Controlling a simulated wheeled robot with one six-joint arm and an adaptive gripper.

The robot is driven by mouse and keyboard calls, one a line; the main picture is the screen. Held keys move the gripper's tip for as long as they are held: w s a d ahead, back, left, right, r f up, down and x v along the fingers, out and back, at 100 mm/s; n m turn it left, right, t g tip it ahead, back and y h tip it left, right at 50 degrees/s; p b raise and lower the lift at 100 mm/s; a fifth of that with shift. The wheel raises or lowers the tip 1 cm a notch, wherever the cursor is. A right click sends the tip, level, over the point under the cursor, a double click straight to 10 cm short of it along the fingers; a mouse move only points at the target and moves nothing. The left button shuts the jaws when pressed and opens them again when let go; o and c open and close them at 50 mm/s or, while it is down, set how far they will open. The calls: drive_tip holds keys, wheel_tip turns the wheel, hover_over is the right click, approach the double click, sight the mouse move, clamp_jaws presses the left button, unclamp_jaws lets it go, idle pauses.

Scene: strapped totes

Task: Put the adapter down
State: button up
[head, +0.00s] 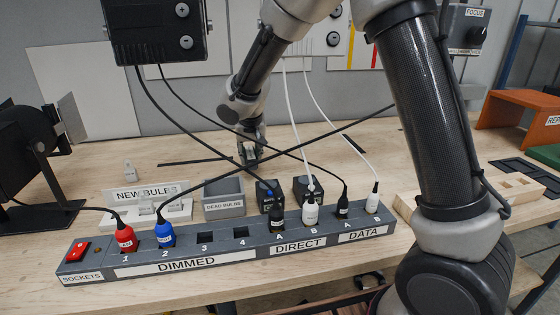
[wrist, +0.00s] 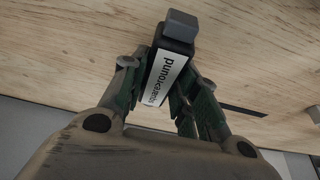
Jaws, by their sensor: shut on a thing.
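My gripper (head: 250,153) is over the back middle of the wooden table, behind the power strip. In the wrist view the gripper (wrist: 170,85) is shut on the adapter (wrist: 170,73), a small black block with a white printed label and a grey end. The grey end points away from the palm, toward the wooden tabletop. In the head view the adapter is small and mostly hidden between the fingers. I cannot tell whether it touches the table.
The labelled power strip (head: 208,257) with plugs and cables crosses the front. Behind it stand the NEW BULBS holder (head: 148,193), the grey DEAD BULBS box (head: 223,209) and two dark boxes, left (head: 268,190) and right (head: 303,184). Cables hang near my arm. Bare tabletop (head: 90,165) shows at left.

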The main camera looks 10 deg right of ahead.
drive_tip(key=d, duration=1.2)
drive_tip(key=shift+d, duration=0.25)
drive_tip(key=shift+d+f, duration=0.1)
drive_tip(key=shift+d, duration=0.05)
drive_tip(key=shift+f, duration=1.65)
drive_tip(key=shift+f, duration=0.1)
drive_tip(key=o, duration=1.1)
